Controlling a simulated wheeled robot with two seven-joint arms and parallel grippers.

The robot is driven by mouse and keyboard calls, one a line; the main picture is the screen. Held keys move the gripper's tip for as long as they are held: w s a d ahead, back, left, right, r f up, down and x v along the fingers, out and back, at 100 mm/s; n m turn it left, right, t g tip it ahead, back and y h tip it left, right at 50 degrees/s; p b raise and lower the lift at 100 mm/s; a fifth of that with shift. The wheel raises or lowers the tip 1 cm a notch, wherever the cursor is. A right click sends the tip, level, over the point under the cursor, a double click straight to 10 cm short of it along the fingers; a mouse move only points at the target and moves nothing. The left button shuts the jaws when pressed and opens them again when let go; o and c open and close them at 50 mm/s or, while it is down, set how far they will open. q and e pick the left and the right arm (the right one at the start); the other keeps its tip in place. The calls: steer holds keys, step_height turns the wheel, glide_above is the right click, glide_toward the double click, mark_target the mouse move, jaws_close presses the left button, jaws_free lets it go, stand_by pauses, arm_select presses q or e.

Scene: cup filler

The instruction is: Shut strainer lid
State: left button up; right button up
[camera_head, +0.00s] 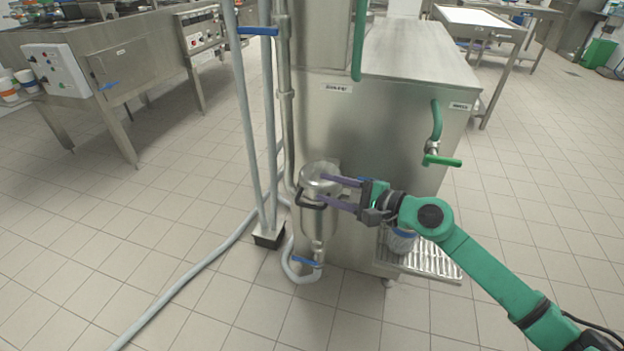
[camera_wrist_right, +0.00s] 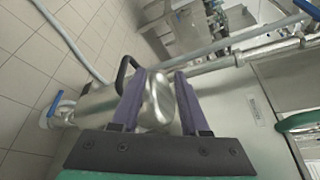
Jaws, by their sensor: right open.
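The strainer (camera_head: 318,222) is a steel pot on the front side of the steel machine, with a dark loop handle (camera_head: 312,206) at its front. Its round shiny lid (camera_head: 317,170) is at the top; I cannot tell whether it is fully shut. My right gripper (camera_head: 323,189) is open, its purple fingers reaching in from the right over the top of the strainer. In the right wrist view the lid (camera_wrist_right: 158,100) shows between the two spread fingers (camera_wrist_right: 160,74), and the strainer body (camera_wrist_right: 97,106) lies to the left. Contact with the lid is unclear. My left gripper is out of view.
The steel machine (camera_head: 400,110) stands close behind the strainer, with a green tap (camera_head: 440,160) and a drip grate (camera_head: 432,262). A cup (camera_head: 402,243) is partly hidden below my right arm. Vertical pipes (camera_head: 285,100) stand left of the strainer. The left floor is mostly clear.

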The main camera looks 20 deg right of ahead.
mark_target(312, 184)
steer(key=x, duration=0.4)
steer(key=shift+w+a+r+p, duration=0.1)
steer(key=shift+w+p, duration=0.1)
steer(key=shift+p, duration=0.2)
steer(key=shift+w+a+f, duration=0.2)
steer(key=shift+w, duration=0.05)
jaws_close()
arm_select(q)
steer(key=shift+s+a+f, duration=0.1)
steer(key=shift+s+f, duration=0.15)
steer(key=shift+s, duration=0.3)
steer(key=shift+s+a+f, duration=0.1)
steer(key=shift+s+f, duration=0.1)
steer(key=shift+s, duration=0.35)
arm_select(e)
jaws_free()
